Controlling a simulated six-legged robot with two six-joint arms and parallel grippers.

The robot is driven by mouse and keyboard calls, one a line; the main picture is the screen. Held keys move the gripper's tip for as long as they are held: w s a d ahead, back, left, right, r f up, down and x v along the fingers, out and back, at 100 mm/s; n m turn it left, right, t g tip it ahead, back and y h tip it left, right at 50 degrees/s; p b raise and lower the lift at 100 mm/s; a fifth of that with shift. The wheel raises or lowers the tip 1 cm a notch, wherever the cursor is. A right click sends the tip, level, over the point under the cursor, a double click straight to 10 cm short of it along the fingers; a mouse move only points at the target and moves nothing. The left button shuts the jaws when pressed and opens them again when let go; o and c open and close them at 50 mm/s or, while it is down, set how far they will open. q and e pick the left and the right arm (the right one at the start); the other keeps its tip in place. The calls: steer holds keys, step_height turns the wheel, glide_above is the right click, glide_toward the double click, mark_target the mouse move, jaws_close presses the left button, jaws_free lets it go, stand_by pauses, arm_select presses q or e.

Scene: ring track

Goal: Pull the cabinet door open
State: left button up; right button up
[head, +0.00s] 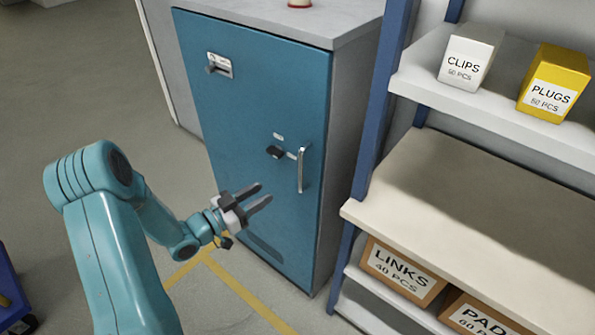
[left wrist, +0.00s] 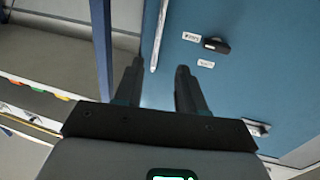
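The blue cabinet door (head: 243,110) looks closed, flush with its grey cabinet (head: 342,140). Its vertical metal handle (head: 301,170) is near the right edge of the door, with a dark latch knob (head: 275,152) to its left. My left gripper (head: 265,193) is open and empty, in front of the door, left of the handle and a little lower in the picture. In the left wrist view the handle (left wrist: 160,37) lies beyond the two spread fingers (left wrist: 159,75), apart from them; the door (left wrist: 245,85) fills the right side. My right gripper is not in view.
A shelf rack with blue posts (head: 377,110) stands close to the right of the cabinet, holding a CLIPS box (head: 468,60), a PLUGS box (head: 553,85) and lower boxes. A blue cart (head: 12,297) is at the lower left. Yellow lines (head: 240,292) mark the floor.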

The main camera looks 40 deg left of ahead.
mark_target(299, 172)
arm_select(q)
steer(key=p+x, duration=0.2)
steer(key=x, duration=0.9)
steer(key=shift+d, duration=0.15)
steer(key=shift+w+d+p, duration=0.2)
steer(key=shift+w+p, duration=0.15)
steer(key=shift+w, duration=0.3)
jaws_close()
